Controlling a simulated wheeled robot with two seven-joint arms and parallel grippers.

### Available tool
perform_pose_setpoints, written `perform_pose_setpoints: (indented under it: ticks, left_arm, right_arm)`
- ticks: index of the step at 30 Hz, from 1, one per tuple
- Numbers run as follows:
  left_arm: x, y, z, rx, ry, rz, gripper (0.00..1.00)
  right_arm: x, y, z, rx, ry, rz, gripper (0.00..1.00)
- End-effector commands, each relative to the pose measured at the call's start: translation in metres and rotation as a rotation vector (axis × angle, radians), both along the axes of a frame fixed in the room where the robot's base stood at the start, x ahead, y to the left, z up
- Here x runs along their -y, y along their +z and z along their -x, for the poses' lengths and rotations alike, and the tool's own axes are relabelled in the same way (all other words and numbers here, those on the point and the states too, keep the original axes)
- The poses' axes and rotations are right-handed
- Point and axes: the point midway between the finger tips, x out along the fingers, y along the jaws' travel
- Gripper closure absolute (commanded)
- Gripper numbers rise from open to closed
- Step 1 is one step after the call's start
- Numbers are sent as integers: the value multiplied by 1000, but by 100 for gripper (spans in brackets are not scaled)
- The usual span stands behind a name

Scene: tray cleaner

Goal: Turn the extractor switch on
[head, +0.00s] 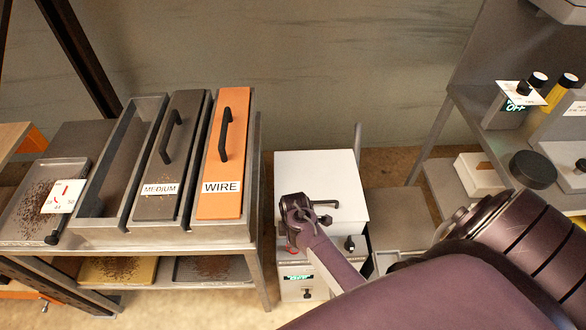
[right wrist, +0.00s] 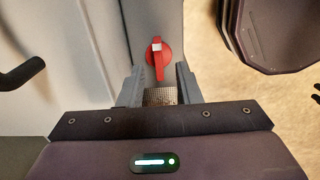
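The red switch (right wrist: 160,58) is a round knob with a narrow grip and a white mark, set on a grey face in the right wrist view. Its grip points down the picture. My right gripper (right wrist: 158,80) is open, its two grey fingers apart, with the switch just beyond and between their tips; I cannot tell if they touch it. In the head view a bit of red (head: 291,248) shows beside my purple arm at the white cabinet (head: 310,170). My arm hides the rest there. My left gripper is not in view.
A green-lit display (head: 299,277) sits low on the cabinet front. A black handle (right wrist: 18,75) is left of my right gripper. A rack with MEDIUM (head: 185,105) and WIRE (head: 228,130) lids stands left. A shelf (head: 480,110) with bottles and an OFF display stands right.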

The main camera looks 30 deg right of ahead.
Motion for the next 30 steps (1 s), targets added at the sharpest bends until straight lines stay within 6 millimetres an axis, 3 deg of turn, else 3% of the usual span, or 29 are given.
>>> perform_pose_setpoints:
  ticks: [6,12,17,24,30]
  left_arm:
    - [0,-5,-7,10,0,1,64]
    - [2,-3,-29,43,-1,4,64]
    - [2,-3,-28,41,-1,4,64]
    - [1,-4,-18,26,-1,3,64]
    - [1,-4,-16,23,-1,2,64]
  right_arm:
    - [-1,-30,0,-1,0,-2,69]
    - [-1,-36,0,1,0,-1,69]
    - [-1,-36,0,1,0,-1,69]
    - [-1,-36,0,1,0,-1,99]
    - [-1,-35,0,0,-1,0,100]
